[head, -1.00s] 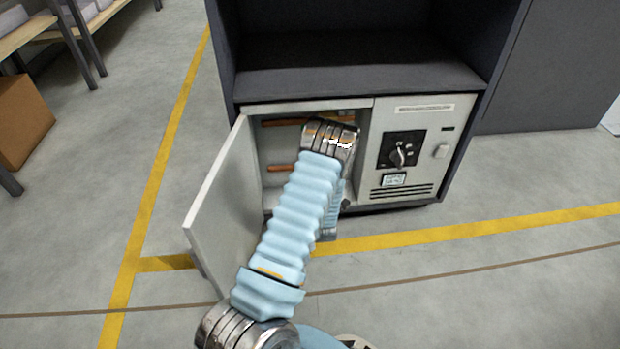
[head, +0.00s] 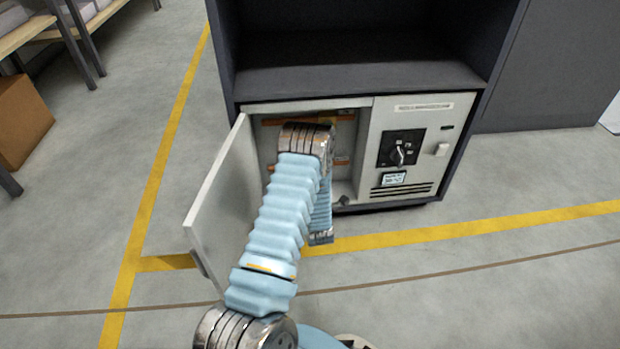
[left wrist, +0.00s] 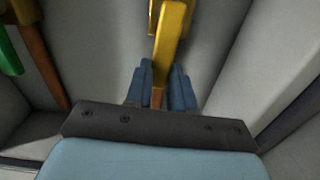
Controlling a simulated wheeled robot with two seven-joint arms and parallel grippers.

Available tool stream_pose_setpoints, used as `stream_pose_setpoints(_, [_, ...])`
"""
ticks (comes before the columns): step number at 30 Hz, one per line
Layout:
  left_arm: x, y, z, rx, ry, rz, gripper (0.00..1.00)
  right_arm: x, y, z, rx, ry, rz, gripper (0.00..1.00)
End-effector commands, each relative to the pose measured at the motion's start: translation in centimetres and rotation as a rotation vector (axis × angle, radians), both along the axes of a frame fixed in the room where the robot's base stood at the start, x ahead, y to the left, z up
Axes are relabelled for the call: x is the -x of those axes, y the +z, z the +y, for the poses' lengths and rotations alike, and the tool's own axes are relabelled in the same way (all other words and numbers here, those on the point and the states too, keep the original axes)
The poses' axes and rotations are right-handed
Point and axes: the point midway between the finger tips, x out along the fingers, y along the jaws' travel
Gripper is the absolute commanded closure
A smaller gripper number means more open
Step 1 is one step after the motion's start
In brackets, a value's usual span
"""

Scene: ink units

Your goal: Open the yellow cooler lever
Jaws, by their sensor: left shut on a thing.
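In the left wrist view, the yellow lever (left wrist: 172,35) reaches down from the top of the picture to my left gripper (left wrist: 160,85). The blue fingers are shut on its lower end. A short orange-brown piece shows between the fingers. In the head view, my left arm reaches into the open compartment of the white and grey unit (head: 372,150). The arm hides the lever and my gripper there. My right gripper is in neither view.
The compartment door (head: 222,205) stands open to the left of my arm. In the left wrist view, a green part (left wrist: 8,50) and an orange-brown bar (left wrist: 40,55) are at the left. A panel with a black rotary switch (head: 401,149) is right of the opening.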

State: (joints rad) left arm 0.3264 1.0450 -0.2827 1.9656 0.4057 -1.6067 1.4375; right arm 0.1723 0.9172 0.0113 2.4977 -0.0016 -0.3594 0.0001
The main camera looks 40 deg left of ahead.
Motion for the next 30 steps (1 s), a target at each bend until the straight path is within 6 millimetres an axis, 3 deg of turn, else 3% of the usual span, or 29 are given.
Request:
stream_pose_setpoints(4, [0.0,-0.1,-0.1,0.004,-0.001,0.0,1.0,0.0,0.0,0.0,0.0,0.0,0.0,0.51])
stream_pose_setpoints(5, [0.0,-0.1,-0.1,0.004,-0.001,0.0,0.72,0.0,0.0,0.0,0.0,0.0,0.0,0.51])
stream_pose_setpoints(9, [0.0,-0.1,-0.1,0.003,-0.001,0.001,0.51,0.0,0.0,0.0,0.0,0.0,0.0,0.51])
stream_pose_setpoints(20, [0.3,-0.1,-0.4,0.002,-0.001,0.002,0.51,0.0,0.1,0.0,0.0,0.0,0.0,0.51])
stream_pose_setpoints(23, [1.2,0.0,-1.4,0.004,-0.001,0.003,0.51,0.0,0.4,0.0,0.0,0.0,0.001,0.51])
stream_pose_setpoints(30, [4.9,0.0,-5.8,0.004,-0.002,0.005,0.51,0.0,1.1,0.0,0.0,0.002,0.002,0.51])
